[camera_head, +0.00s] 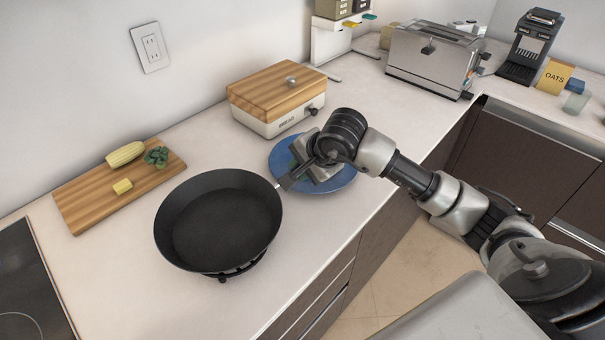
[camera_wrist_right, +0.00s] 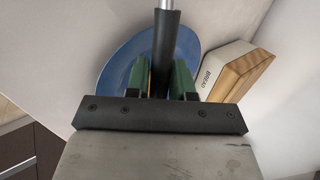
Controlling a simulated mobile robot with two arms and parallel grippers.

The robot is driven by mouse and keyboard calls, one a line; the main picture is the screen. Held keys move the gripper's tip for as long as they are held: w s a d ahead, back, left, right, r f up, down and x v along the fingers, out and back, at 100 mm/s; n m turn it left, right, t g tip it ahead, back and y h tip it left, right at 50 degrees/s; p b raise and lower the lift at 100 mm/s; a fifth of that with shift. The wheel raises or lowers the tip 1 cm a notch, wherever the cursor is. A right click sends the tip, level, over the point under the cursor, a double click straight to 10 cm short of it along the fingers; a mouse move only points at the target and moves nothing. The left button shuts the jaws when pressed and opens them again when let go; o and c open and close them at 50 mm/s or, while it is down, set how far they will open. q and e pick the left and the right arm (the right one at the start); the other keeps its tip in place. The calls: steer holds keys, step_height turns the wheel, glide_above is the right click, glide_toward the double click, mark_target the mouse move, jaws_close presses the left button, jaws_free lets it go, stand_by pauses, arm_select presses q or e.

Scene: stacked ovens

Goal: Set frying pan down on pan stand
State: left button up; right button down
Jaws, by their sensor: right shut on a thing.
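The black frying pan (camera_head: 225,225) is upright over the counter in the middle of the head view. A small part of the dark pan stand (camera_head: 240,270) shows under the pan's near edge; the pan hides the rest, and I cannot tell whether they touch. My right gripper (camera_head: 296,178) is shut on the pan's handle, to the right of the pan and above a blue plate (camera_head: 343,184). In the right wrist view the black handle (camera_wrist_right: 166,50) runs between the two green-sided fingers (camera_wrist_right: 166,78). My left gripper is not in view.
A cutting board (camera_head: 85,205) with vegetables lies left of the pan, and a dark cooktop (camera_head: 30,285) is at the far left. A wooden-lidded bread box (camera_head: 277,98) stands behind the plate. A toaster (camera_head: 433,58) is farther back. The counter's front edge is close to the pan.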

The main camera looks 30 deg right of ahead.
step_height(320, 180, down, 2)
steer(key=shift+f+p, duration=0.1)
steer(key=shift+p, duration=0.2)
steer(key=shift+f, duration=0.45)
steer(key=c, duration=1)
jaws_free()
steer(key=shift+s, duration=0.1)
steer(key=shift+d+r, duration=0.1)
steer(key=shift+r, duration=0.1)
steer(key=b+v, duration=0.1)
steer(key=v, duration=1)
steer(key=shift+s+r+b, duration=0.3)
steer(key=shift+b, duration=0.1)
